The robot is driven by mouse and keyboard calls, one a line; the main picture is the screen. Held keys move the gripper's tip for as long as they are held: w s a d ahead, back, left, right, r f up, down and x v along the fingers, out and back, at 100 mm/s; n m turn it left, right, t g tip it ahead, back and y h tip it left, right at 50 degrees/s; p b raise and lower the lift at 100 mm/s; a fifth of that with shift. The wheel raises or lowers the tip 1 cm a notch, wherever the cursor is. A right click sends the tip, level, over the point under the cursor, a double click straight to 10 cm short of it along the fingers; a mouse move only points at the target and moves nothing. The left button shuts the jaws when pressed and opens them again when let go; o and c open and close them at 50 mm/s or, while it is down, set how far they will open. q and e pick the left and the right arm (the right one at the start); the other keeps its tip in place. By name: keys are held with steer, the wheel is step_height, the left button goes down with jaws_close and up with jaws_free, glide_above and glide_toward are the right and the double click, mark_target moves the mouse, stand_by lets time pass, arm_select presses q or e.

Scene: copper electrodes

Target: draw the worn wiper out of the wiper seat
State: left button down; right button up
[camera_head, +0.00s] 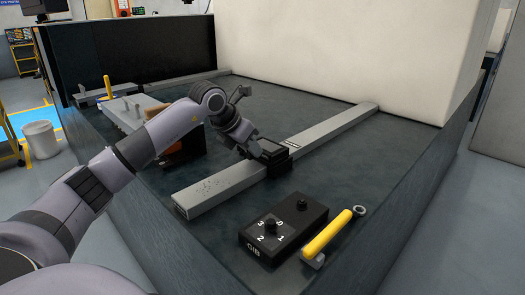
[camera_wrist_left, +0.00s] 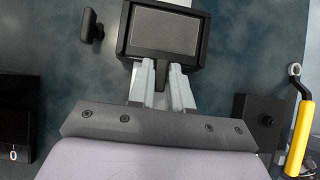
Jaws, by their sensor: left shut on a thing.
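My left gripper (camera_wrist_left: 162,72) is shut on a narrow dark piece, likely the worn wiper (camera_wrist_left: 160,78), between its two pale fingers. The fingers meet the near side of a black block with a grey face, which I take for the wiper seat (camera_wrist_left: 163,32). In the head view the left gripper (camera_head: 255,151) is down at this black block (camera_head: 272,153), which sits on a long grey rail (camera_head: 208,192). I cannot tell how far the piece sits in the block. My right gripper is not in view.
A black dial box (camera_head: 283,228) and a yellow-handled tool (camera_head: 328,234) lie in front of the rail. A small dark block (camera_wrist_left: 92,26) stands left of the rail. A pale plate (camera_head: 130,113) lies at the back left. The dark top beyond the rail is clear.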

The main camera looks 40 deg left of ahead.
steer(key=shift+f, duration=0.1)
arm_select(q)
steer(key=shift+s+f+b, duration=0.1)
steer(key=shift+s+b, duration=0.3)
steer(key=shift+s, duration=0.05)
steer(key=shift+s+a+b, duration=0.2)
steer(key=shift+s+b, duration=0.7)
steer(key=shift+s, duration=0.3)
steer(key=shift+s+b, duration=0.4)
steer(key=shift+s, duration=0.05)
steer(key=shift+s+a+b, duration=0.1)
steer(key=shift+s+b, duration=0.7)
steer(key=shift+s, duration=0.05)
steer(key=shift+s+b, duration=0.6)
steer(key=shift+b, duration=0.05)
steer(key=s+b, duration=0.3)
steer(key=shift+a, duration=0.15)
steer(key=shift+s+b, duration=0.15)
steer(key=shift+b, duration=0.25)
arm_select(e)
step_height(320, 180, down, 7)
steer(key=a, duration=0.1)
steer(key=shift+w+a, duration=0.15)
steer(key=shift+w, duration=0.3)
